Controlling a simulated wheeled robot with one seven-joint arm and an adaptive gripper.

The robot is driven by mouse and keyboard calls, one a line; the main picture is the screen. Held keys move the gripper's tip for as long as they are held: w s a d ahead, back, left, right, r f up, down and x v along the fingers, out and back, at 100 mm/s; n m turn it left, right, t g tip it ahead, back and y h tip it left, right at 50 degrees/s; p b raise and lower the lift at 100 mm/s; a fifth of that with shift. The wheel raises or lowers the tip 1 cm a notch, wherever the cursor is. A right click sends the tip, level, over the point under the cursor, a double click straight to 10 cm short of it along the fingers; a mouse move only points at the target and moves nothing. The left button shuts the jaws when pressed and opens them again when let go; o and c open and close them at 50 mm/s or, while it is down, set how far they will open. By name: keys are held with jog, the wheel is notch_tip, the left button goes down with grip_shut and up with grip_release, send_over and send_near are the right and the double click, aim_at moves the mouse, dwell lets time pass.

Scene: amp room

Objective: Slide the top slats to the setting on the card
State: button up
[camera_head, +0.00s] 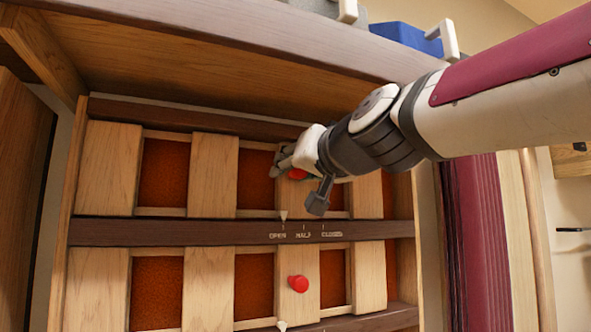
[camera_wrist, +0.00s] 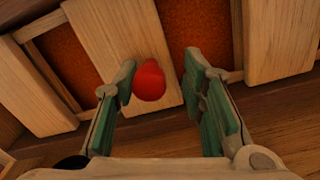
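The top slats are light wooden panels with rust-orange gaps between them, in the upper row of a wooden cabinet; one slat (camera_head: 209,175) stands left of my arm. A red knob (camera_wrist: 149,82) is on one top slat (camera_wrist: 120,40). My gripper (camera_head: 285,168) is at this knob, with its fingers open on both sides of it in the wrist view (camera_wrist: 160,78). The left finger looks closer to the knob; contact is unclear. A dark rail (camera_head: 180,232) below reads OPEN, HALF, CLOSED. A white pointer (camera_head: 283,215) stands at about OPEN. No card is seen.
A lower row of slats has its own red knob (camera_head: 298,284) and a white pointer (camera_head: 281,325). A wooden shelf board (camera_head: 200,60) overhangs the top row. A blue object (camera_head: 405,38) lies on top, and a maroon curtain (camera_head: 475,235) hangs at right.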

jog(key=shift+w+d, duration=0.1)
jog(key=shift+d, duration=0.05)
jog(key=shift+s+d, duration=0.2)
jog(key=shift+s, duration=0.2)
jog(key=v, duration=1.1)
jog(key=shift+s, duration=0.1)
jog(key=s+d+f+g+h, duration=0.2)
jog(key=s+d+f+g, duration=0.1)
jog(key=f, duration=0.7)
jog(key=s+d+f+g+h, duration=0.1)
jog(key=s+d+f+g, duration=0.2)
jog(key=f, duration=0.8)
jog(key=s+d+f+g+h, duration=0.2)
jog(key=s+d+f, duration=0.1)
jog(key=f, duration=0.7)
jog(key=s+d+f+m+g+h, duration=0.1)
jog(key=s+d+f+g, duration=0.3)
jog(key=s+f, duration=0.4)
notch_tip(320, 180, down, 2)
jog(key=shift+s+d+f+h, duration=0.25)
jog(key=shift+s+h, duration=0.1)
jog(key=shift+h, duration=0.15)
